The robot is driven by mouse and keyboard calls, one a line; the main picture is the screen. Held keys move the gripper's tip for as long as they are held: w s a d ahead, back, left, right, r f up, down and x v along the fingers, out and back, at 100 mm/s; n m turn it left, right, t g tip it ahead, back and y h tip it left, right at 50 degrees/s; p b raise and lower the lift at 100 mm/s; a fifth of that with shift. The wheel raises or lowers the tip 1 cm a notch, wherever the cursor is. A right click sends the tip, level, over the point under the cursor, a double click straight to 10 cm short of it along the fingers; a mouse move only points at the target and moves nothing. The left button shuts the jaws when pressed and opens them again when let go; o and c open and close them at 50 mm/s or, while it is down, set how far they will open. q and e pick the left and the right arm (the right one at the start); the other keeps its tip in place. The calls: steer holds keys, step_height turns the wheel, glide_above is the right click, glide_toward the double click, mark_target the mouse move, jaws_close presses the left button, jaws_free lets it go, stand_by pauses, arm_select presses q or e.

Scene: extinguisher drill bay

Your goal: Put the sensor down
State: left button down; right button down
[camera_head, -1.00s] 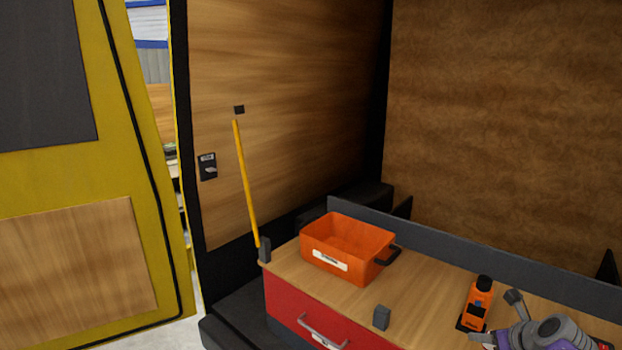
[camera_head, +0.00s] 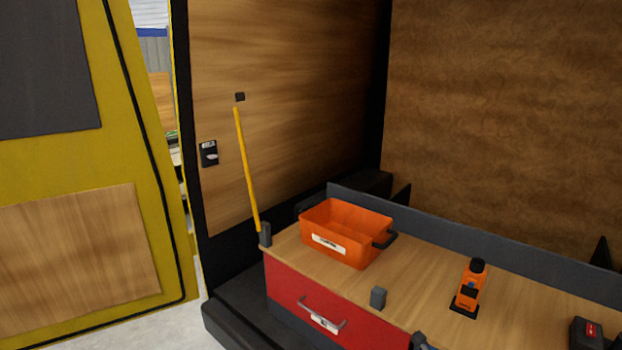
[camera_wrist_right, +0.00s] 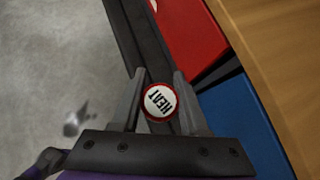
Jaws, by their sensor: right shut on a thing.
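The sensor (camera_wrist_right: 159,102) is a small round white disc with a red rim and the word HEAT on it. It shows in the right wrist view between the two grey fingers of my right gripper (camera_wrist_right: 159,76), which is shut on it. The gripper holds it beside the front of the bench, over the dark ledge and grey floor. The sensor and right gripper cannot be made out in the head view. My left gripper is in neither view.
The wooden bench top (camera_head: 420,268) carries an orange bin (camera_head: 340,245), an orange device (camera_head: 468,286) and a black box with a red label (camera_head: 588,334). A red drawer (camera_head: 290,298) is closed below. Bare wood lies between bin and device.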

steer(key=s+a+f, duration=0.1)
steer(key=a+f, duration=0.2)
steer(key=a, duration=0.1)
step_height(320, 180, up, 11)
steer(key=w+m+h, duration=0.1)
steer(key=shift+w+a, duration=0.3)
steer(key=shift+w, duration=0.05)
